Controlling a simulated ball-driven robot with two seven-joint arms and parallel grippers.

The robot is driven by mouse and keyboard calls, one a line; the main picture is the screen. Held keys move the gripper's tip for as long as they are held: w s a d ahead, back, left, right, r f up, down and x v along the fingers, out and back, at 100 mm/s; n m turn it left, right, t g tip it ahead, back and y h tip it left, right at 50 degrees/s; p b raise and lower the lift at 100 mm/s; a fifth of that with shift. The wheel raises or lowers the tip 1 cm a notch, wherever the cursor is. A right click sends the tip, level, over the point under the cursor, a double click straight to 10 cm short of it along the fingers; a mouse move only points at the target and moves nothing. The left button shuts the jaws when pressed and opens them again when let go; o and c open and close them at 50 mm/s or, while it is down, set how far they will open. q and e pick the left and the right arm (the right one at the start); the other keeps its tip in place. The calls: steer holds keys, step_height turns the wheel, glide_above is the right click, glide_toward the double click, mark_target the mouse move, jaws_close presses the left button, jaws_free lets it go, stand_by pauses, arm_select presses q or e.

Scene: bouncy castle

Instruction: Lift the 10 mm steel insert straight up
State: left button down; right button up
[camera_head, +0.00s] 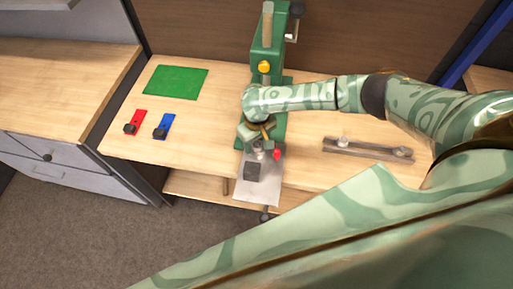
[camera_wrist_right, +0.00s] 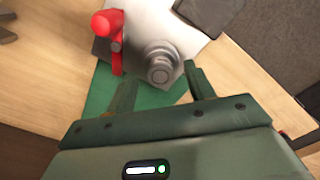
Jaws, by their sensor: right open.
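The steel insert (camera_wrist_right: 160,68) appears as a stepped grey cylinder standing on a pale metal plate (camera_wrist_right: 185,22) in the right wrist view. My right gripper (camera_wrist_right: 160,76) is open, with one finger to each side of the insert's near end. I cannot tell whether the fingertips reach down around it; no finger visibly touches it. In the head view my right gripper (camera_head: 256,136) is over the plate in front of the green press (camera_head: 266,60), and largely hides the insert. My left gripper is not in view.
A red-handled clamp (camera_wrist_right: 110,28) stands close beside the insert. A dark block (camera_head: 254,171) sits on the plate's front part. Red (camera_head: 136,121) and blue (camera_head: 164,125) pieces and a green mat (camera_head: 176,81) lie left; a metal bar fixture (camera_head: 367,150) lies right.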

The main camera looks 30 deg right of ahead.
mark_target(258, 146)
steer(key=shift+s, duration=0.1)
jaws_close()
steer(key=shift+r, duration=0.1)
steer(key=shift+r, duration=0.25)
steer(key=r, duration=0.1)
steer(key=r+p, duration=0.2)
steer(key=r, duration=0.1)
steer(key=shift+s, duration=0.3)
steer(key=s+a+r+p, duration=0.1)
steer(key=s+r+p, duration=0.1)
steer(key=s+r, duration=0.2)
steer(key=s+a+r+p, duration=0.1)
steer(key=s+r+p, duration=0.2)
steer(key=s, duration=0.6)
steer(key=shift+a+r, duration=0.15)
steer(key=shift+r, duration=0.6)
